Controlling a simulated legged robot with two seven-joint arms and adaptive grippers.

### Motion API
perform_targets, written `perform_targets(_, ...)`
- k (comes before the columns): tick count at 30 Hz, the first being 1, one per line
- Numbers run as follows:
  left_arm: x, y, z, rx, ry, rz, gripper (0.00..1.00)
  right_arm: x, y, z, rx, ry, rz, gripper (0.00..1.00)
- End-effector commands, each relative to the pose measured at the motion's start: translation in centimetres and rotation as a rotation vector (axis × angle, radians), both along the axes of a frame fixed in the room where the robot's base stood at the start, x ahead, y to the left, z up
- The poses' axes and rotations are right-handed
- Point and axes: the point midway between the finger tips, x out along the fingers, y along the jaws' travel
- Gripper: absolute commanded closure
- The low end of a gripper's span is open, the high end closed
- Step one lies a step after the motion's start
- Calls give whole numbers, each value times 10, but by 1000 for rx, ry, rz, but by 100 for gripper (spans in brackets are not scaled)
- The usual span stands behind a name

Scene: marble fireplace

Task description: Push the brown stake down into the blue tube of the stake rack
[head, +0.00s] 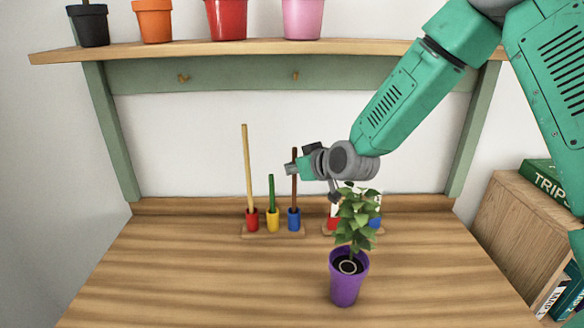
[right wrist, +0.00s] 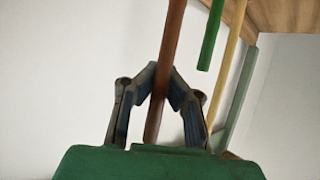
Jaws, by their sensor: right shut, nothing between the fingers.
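The brown stake (head: 295,192) stands upright at the blue tube (head: 294,221) of the stake rack (head: 273,235); its depth inside is hidden. A tall pale stake (head: 247,165) is in the red tube (head: 252,221), and a short green stake (head: 271,190) is in the yellow tube (head: 272,220). My right gripper (head: 290,169) is shut and empty, right at the brown stake, below its top. In the right wrist view the brown stake (right wrist: 171,40) passes by the fingertips (right wrist: 164,84); contact is unclear. My left gripper is out of view.
A purple pot (head: 346,284) with a leafy plant stands in front, below my right arm. It partly hides a second rack (head: 368,232). A shelf with several pots (head: 227,18) is overhead. The table's left front is clear.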

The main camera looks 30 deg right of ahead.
Motion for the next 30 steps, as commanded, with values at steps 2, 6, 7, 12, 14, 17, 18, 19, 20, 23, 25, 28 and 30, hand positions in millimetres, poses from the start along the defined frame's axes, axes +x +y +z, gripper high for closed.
perform_targets(2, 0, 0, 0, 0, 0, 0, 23, 0, 0, 0, 0, 0, 0, 100)
perform_targets(6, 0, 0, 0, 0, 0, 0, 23, 0, 0, -1, 0, 0, 0, 100)
perform_targets(7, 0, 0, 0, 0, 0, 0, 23, 0, 0, -1, 0, 0, 0, 100)
perform_targets(12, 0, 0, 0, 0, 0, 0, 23, 0, 0, -4, 0, 0, 0, 100)
perform_targets(14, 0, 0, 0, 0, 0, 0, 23, 0, 0, -4, 0, 0, 0, 100)
perform_targets(17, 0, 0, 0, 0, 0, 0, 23, 0, 0, -5, 1, 1, 0, 100)
perform_targets(18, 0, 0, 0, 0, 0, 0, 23, 0, 0, -5, 1, 2, 0, 94)
perform_targets(19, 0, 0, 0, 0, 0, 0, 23, 0, 0, -5, 1, 2, 0, 83)
perform_targets(20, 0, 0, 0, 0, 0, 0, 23, 0, 0, -5, 1, 2, 0, 72)
perform_targets(23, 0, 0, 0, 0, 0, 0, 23, 0, 0, -4, 1, 1, 0, 71)
perform_targets(25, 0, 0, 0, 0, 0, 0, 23, 0, 0, -4, 0, 1, 0, 71)
perform_targets(28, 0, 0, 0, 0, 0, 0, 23, 0, 0, -4, 0, 0, 0, 71)
perform_targets(30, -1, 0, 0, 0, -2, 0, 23, -1, 0, -3, 0, 0, 0, 71)
